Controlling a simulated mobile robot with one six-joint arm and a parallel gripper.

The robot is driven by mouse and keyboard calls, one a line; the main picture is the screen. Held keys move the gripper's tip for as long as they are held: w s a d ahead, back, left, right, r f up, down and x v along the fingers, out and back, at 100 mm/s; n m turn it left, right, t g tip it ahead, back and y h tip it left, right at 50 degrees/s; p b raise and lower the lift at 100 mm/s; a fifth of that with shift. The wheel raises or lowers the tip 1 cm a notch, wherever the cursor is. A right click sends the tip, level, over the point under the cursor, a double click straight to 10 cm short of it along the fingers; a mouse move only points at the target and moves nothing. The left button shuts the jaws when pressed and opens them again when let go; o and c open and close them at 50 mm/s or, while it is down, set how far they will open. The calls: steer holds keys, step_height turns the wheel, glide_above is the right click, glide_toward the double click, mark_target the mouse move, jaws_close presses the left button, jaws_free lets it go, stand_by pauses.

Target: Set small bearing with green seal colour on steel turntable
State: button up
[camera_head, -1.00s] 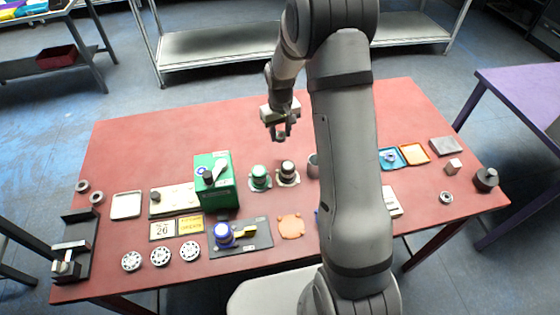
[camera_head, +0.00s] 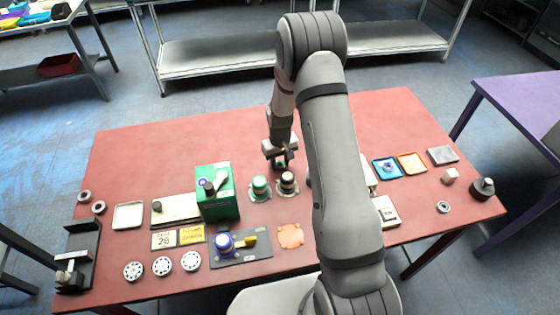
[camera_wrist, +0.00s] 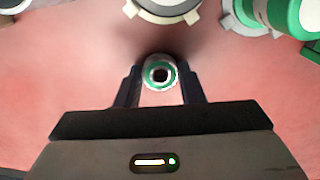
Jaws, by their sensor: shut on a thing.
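My gripper (camera_head: 279,164) is shut on a small bearing with a green seal (camera_wrist: 160,87). In the wrist view the bearing sits between the fingertips, its ring and dark centre hole facing the camera. In the head view the gripper is just behind a round steel-coloured stand with a dark top (camera_head: 287,183), which seems to be the steel turntable, though I cannot be sure. Its grey rim also shows at the top edge of the wrist view (camera_wrist: 165,10). The bearing appears apart from it and above the red table.
A similar green stand (camera_head: 260,188) is left of the steel one, with a green box (camera_head: 217,195) beyond it. My arm hides table parts to the right. Blue (camera_head: 386,167) and orange (camera_head: 411,163) trays lie farther right. The back of the red table (camera_head: 190,150) is clear.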

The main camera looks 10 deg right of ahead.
steer(key=shift+f, duration=0.25)
steer(key=o, duration=1)
steer(key=shift+r, duration=0.1)
